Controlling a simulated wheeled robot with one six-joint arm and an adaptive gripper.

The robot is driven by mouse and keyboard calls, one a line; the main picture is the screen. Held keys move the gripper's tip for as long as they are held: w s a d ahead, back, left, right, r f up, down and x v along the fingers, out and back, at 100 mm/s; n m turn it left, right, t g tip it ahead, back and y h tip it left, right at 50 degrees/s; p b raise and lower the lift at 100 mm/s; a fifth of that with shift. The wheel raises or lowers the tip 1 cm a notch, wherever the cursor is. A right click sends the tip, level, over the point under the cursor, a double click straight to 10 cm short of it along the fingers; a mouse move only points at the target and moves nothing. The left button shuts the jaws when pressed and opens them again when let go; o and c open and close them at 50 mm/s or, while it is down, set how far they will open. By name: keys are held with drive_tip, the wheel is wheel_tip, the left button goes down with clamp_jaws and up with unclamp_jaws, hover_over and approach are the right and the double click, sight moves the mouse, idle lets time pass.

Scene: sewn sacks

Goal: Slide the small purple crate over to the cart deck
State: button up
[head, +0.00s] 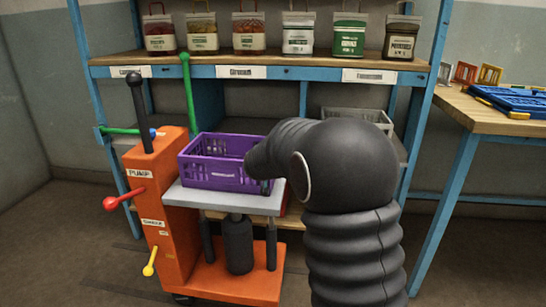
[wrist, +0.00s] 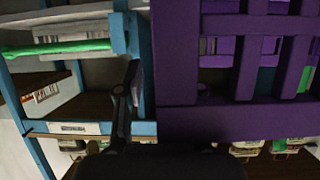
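The small purple crate (head: 215,173) sits upright on the grey deck (head: 225,205) of the orange cart, in the head view. I cannot tell whether its far side also rests on the shelf behind. My gripper (head: 266,186) is at the crate's right end, mostly hidden by my black arm. In the wrist view the crate's slatted purple wall (wrist: 230,122) fills the right half, very close. One dark finger of my gripper (wrist: 125,100) shows just left of the crate's edge; the other is not clearly visible. I cannot tell whether the fingers touch or grip the crate.
The orange cart body (head: 165,215) has a tall black lever and red and yellow knobs. A blue shelf frame (head: 300,72) stands behind, with several labelled sacks on top. A grey crate (head: 357,117) sits on its lower shelf. A wooden table (head: 500,118) is at right.

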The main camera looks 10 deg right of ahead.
drive_tip(key=shift+s+f, duration=0.15)
drive_tip(key=shift+f, duration=0.2)
drive_tip(key=v, duration=1.2)
drive_tip(key=shift+r, duration=0.35)
drive_tip(key=shift+r, duration=0.1)
drive_tip(key=s+a+r+n+y, duration=0.2)
drive_tip(key=s+a+n+y, duration=0.15)
drive_tip(key=s, duration=0.35)
drive_tip(key=s+a+r+n+y, duration=0.2)
drive_tip(key=s+a+y, duration=0.25)
drive_tip(key=s, duration=0.35)
drive_tip(key=s+d+f+g, duration=0.2)
drive_tip(key=s+f, duration=0.1)
drive_tip(key=s, duration=0.4)
drive_tip(key=s+d+f+g+h, duration=0.1)
drive_tip(key=s+d+f+g, duration=0.1)
drive_tip(key=s, duration=0.5)
drive_tip(key=s+d+f+g+h, duration=0.1)
drive_tip(key=s+d+f+g, duration=0.1)
drive_tip(key=s, duration=0.5)
wheel_tip(320, 180, down, 3)
drive_tip(key=shift+s+d+r+m+g, duration=0.2)
drive_tip(key=shift+d+m+g, duration=0.2)
drive_tip(key=shift+d, duration=0.35)
